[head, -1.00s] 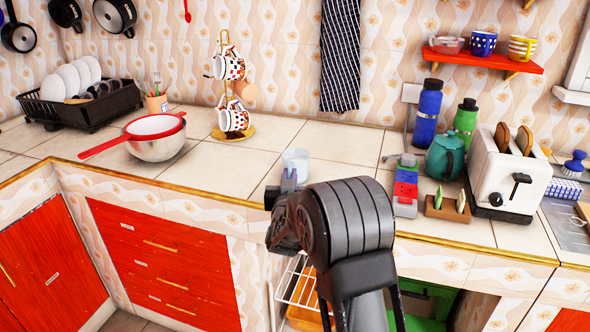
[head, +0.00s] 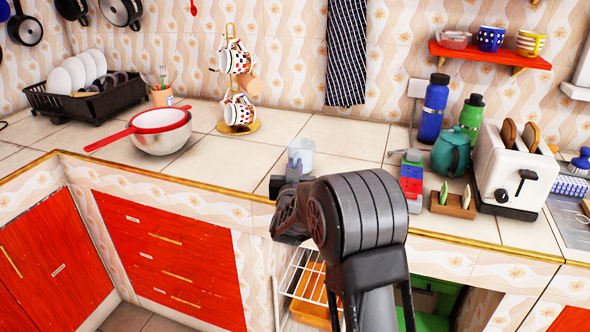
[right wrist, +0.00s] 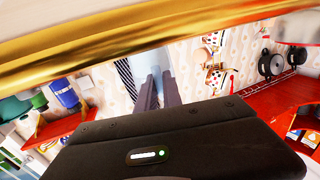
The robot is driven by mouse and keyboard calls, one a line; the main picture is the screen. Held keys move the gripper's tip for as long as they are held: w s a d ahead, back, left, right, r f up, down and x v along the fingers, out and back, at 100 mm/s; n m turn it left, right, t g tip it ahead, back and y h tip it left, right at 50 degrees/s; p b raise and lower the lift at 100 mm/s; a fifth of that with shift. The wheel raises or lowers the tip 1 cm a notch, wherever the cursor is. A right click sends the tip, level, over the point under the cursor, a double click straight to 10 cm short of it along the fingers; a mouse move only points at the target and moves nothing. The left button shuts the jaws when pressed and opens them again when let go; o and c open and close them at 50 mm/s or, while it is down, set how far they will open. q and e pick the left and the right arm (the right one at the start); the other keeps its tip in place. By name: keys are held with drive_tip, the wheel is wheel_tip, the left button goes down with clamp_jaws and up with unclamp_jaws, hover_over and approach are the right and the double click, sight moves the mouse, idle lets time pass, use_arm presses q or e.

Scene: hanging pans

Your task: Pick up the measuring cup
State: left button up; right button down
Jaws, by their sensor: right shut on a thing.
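The measuring cup (head: 302,150) is a small, clear to whitish cup near the front edge of the tiled counter in the head view. My right gripper (head: 294,169) reaches it from the front and is shut on its near side. The wrist and forearm hide part of the gripper and the lower front of the cup. I cannot tell whether the cup is off the counter. My left gripper is not in view.
The counter's gold-trimmed edge (head: 190,183) runs below my right wrist. A silver bowl with a red strainer (head: 158,122) and a mug tree (head: 240,128) stand left. Tiles behind the cup are clear.

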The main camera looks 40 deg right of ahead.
drive_tip(key=shift+r+p, duration=0.6)
drive_tip(key=shift+r, duration=3.75)
